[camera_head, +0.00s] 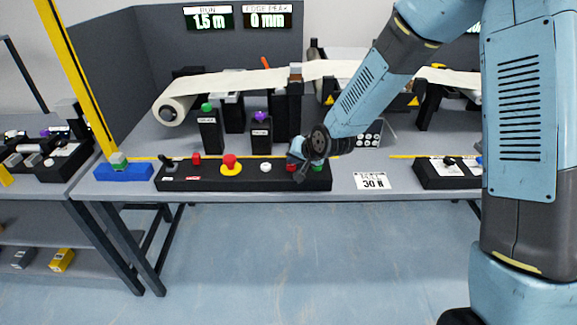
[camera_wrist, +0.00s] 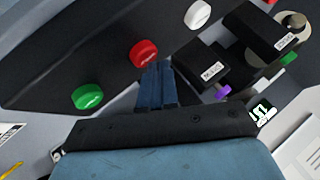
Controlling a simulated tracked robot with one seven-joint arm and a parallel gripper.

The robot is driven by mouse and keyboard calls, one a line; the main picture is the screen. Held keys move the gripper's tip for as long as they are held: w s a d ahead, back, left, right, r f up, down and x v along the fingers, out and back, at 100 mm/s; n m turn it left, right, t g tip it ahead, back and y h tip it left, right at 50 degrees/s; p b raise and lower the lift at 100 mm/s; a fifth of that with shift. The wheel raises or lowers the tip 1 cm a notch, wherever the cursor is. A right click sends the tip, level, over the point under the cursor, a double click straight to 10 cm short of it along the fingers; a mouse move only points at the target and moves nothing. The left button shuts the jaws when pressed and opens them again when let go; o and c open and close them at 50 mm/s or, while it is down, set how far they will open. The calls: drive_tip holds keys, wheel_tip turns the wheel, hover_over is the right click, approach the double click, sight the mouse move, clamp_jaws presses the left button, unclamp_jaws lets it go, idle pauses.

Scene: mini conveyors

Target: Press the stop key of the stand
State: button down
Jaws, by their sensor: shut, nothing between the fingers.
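A long black key panel (camera_head: 200,184) lies along the table's front edge. Near its right end is a red key (camera_head: 290,167), also in the wrist view (camera_wrist: 143,53), with small lettering I cannot read. A green key (camera_head: 318,167) sits to its right; it shows lower left in the wrist view (camera_wrist: 87,97). A white key (camera_head: 265,167) is on the other side (camera_wrist: 197,14). My gripper (camera_head: 296,166) is shut and empty over the red key. In the wrist view its fingertips (camera_wrist: 157,68) appear right beside the red key's edge; I cannot tell whether they touch.
A red mushroom button (camera_head: 231,163) on a yellow base and another red key (camera_head: 196,159) sit further left on the panel. Black posts with a green top (camera_head: 207,108) and a purple top (camera_head: 260,117) stand behind. A paper roll (camera_head: 172,109) feeds a web across the back.

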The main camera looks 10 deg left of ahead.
sight(294, 166)
drive_tip(key=shift+r, duration=0.5)
drive_tip(key=shift+r, duration=0.1)
drive_tip(key=shift+r, duration=2.4)
